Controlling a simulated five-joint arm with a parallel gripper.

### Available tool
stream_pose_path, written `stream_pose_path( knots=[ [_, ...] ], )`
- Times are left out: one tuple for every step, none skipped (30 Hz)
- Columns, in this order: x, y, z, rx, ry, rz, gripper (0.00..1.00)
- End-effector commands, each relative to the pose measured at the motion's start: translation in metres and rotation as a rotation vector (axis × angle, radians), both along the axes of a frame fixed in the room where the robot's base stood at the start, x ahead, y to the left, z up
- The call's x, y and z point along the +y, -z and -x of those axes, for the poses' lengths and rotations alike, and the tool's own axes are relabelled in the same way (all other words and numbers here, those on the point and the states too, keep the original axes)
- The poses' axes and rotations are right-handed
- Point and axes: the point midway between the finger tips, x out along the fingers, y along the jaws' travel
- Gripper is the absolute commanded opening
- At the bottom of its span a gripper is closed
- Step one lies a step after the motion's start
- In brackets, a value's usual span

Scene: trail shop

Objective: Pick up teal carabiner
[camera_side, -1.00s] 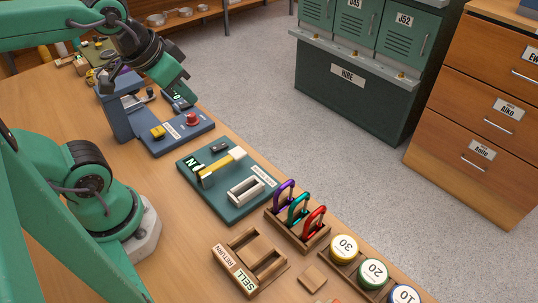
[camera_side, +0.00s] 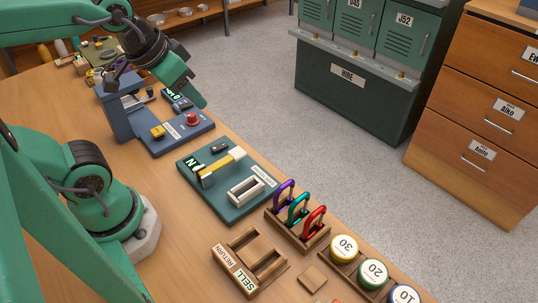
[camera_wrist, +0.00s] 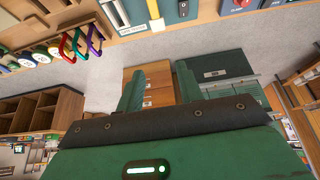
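The teal carabiner (camera_side: 298,209) stands upright in a wooden rack (camera_side: 316,241), between a purple carabiner (camera_side: 284,195) and a red carabiner (camera_side: 315,220). In the wrist view the teal carabiner (camera_wrist: 75,42) shows at the upper left, between the red and purple ones. My gripper (camera_side: 198,98) is above the far part of the bench, well up and left of the rack in the side view. In the wrist view its two green fingers (camera_wrist: 160,85) are apart with nothing between them.
A wooden RETURN/SELL tray (camera_side: 284,268) and numbered round tins (camera_side: 373,271) are near the rack. Green lockers (camera_side: 350,95) stand beyond the bench.

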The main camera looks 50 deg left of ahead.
Motion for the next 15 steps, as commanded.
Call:
stream_pose_path(
  knots=[
    [-0.004, 0.001, -0.003, 0.012, 0.005, 0.005, 0.36],
    [-0.006, 0.001, -0.005, 0.020, 0.006, 0.008, 0.36],
    [-0.009, 0.001, -0.009, 0.031, 0.009, 0.014, 0.36],
    [-0.013, 0.002, -0.012, 0.041, 0.010, 0.017, 0.36],
    [-0.016, 0.002, -0.014, 0.051, 0.011, 0.023, 0.36],
    [-0.021, 0.003, -0.019, 0.065, 0.014, 0.028, 0.36],
    [-0.025, 0.004, -0.022, 0.077, 0.014, 0.032, 0.36],
    [-0.029, 0.005, -0.025, 0.090, 0.017, 0.037, 0.36],
    [-0.035, 0.006, -0.030, 0.106, 0.017, 0.042, 0.36],
    [-0.040, 0.007, -0.033, 0.119, 0.019, 0.046, 0.36],
    [-0.045, 0.008, -0.036, 0.132, 0.020, 0.049, 0.36],
    [-0.051, 0.011, -0.040, 0.149, 0.021, 0.053, 0.36],
    [-0.056, 0.012, -0.043, 0.162, 0.021, 0.055, 0.36],
    [-0.062, 0.013, -0.046, 0.174, 0.022, 0.057, 0.36],
    [-0.069, 0.016, -0.050, 0.191, 0.022, 0.059, 0.36]
  ],
)
